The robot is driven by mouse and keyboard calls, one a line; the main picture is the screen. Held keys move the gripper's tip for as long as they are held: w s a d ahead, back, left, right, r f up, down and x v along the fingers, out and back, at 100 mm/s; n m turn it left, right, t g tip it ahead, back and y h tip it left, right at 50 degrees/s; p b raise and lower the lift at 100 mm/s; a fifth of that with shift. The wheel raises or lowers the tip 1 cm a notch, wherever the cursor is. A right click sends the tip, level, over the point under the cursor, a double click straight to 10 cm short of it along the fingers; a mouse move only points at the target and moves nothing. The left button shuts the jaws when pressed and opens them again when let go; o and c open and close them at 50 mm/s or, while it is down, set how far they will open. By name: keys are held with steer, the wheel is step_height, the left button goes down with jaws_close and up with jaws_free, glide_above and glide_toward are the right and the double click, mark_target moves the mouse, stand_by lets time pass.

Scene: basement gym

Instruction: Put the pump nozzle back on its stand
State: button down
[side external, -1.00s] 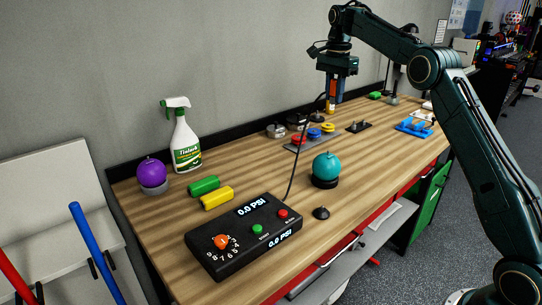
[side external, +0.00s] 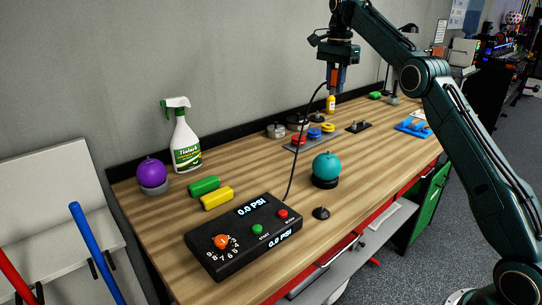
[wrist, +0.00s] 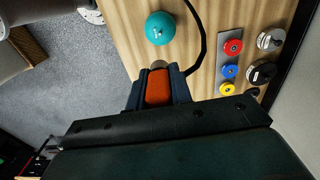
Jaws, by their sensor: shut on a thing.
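My gripper (side external: 336,84) is shut on the orange pump nozzle (wrist: 159,88), held high above the back of the bench in the side view. The nozzle's metal tip shows beyond the fingers in the wrist view. A black hose (side external: 305,128) runs from the nozzle down to the black pump box (side external: 242,235), whose displays read 0.0 PSI. A small black cone-like piece (side external: 321,213) stands by the box, and a black plate with a small upright (side external: 358,127) lies farther back. I cannot tell which is the stand.
A teal ball (side external: 327,165) sits on a black ring; a purple ball (side external: 152,172) is at left beside a spray bottle (side external: 186,145). Colored discs (side external: 314,133) and metal weights lie near the wall. Bare wood lies front right.

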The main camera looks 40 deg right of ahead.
steer(key=shift+a+f, duration=0.1)
steer(key=shift+f, duration=0.05)
steer(key=shift+w+a+f, duration=0.25)
steer(key=shift+a+f, duration=0.15)
steer(key=shift+f, duration=0.25)
steer(key=s+a+f, duration=0.5)
steer(key=a+f, duration=0.1)
steer(key=f, duration=0.3)
steer(key=s+a+f, duration=0.5)
steer(key=a+f, duration=0.1)
steer(key=f, duration=0.3)
steer(key=shift+s+a+f, duration=0.25)
steer(key=shift+f, duration=0.15)
steer(key=shift+f, duration=0.25)
steer(key=shift+f, duration=2.6)
steer(key=shift+f, duration=1.25)
steer(key=c, duration=1.2)
jaws_free()
